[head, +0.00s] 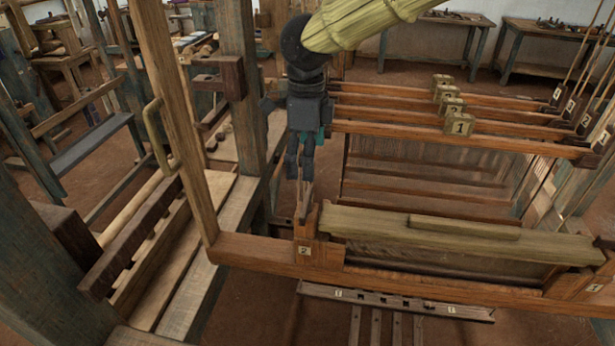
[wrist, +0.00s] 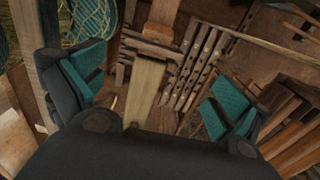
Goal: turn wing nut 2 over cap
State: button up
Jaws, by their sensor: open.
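My gripper (head: 299,172) points down in the head view, above the left end of the batten, by the tag marked 2 (head: 304,250). A thin upright piece (head: 304,203) stands just under the fingertips; I cannot tell whether it is the wing nut. The cap (head: 420,232) is a pale wooden bar lying along the batten to the right of my gripper. In the wrist view the teal-padded fingers are wide apart, with a pale wooden bar (wrist: 145,90), which looks like the cap, seen between them. Nothing is held. Wing nut 2 is not clearly visible.
Harness bars with numbered blocks (head: 460,124) lie behind and to the right. A plank with holes (head: 395,301) hangs below the batten. A bench beam (head: 205,260) stands at the left.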

aim_at(306, 200)
jog(key=s+f, duration=0.1)
jog(key=s+f+p, duration=0.1)
jog(key=f, duration=0.1)
jog(key=shift+s+f, duration=0.1)
jog(key=shift+f, duration=0.15)
jog(key=f, duration=0.1)
jog(key=w+f+p, duration=0.1)
jog(key=f, duration=0.3)
jog(key=shift+w+a+f+p, duration=0.1)
jog(key=shift+w+f+p, duration=0.15)
jog(key=shift+p, duration=0.1)
jog(key=shift+s+f, duration=0.3)
jog(key=shift+s, duration=0.1)
jog(key=shift+w+f, duration=0.35)
jog(key=shift+f, duration=0.05)
jog(key=shift+s+r, duration=0.15)
jog(key=shift+s, duration=0.05)
jog(key=shift+c, duration=1)
jog(key=c, duration=0.5)
